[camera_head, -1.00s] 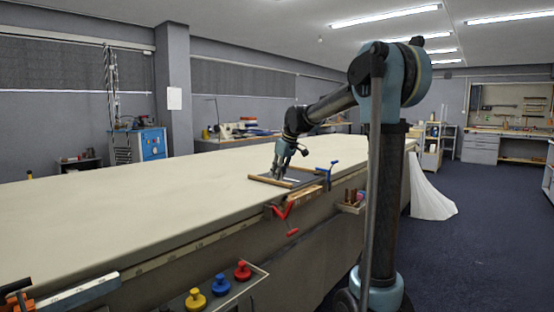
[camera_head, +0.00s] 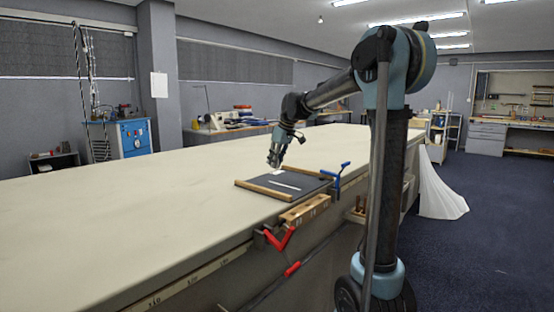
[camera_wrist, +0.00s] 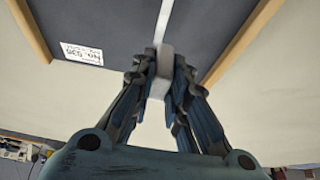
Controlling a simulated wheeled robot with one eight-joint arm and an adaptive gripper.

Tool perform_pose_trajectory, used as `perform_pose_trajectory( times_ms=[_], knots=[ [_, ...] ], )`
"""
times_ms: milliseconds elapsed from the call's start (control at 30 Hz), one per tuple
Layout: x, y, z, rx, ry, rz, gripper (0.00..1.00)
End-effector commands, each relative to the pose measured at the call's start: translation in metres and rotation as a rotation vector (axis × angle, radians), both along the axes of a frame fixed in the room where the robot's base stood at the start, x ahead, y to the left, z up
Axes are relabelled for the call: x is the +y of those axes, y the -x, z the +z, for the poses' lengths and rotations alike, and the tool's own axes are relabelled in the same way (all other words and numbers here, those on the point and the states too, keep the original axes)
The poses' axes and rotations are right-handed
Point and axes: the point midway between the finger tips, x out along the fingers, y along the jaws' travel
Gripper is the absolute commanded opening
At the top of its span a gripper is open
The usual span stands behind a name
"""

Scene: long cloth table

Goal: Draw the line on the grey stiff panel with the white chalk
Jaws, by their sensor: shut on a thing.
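The grey panel (camera_head: 262,194) lies flat on the long table, with a wooden strip along each of two opposite sides. A white line (camera_head: 285,186) runs on its dark face; the line also shows in the wrist view (camera_wrist: 164,18). My gripper (camera_head: 275,162) is above the panel's far edge. In the wrist view my gripper (camera_wrist: 158,85) is shut on the white chalk (camera_wrist: 164,62), whose lower part is between the fingers. The chalk's end overlaps the line in that view; I cannot tell whether it touches the panel. A white printed label (camera_wrist: 82,52) is on the panel.
A blue clamp (camera_head: 340,178) stands at the panel's right corner. A red clamp (camera_head: 278,238) and a wooden block (camera_head: 303,211) are at the table's front edge. The cream table (camera_head: 130,215) is clear to the left.

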Motion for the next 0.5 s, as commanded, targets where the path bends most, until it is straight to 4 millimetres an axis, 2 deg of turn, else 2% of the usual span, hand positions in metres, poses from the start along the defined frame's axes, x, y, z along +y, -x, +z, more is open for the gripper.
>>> perform_pose_trajectory(
  times_ms=[267,500],
  knots=[
    [-0.002,-0.001,-0.008,0.000,0.000,-0.003,0.00],
    [-0.007,-0.002,-0.031,0.001,0.000,-0.009,0.00]
  ],
)
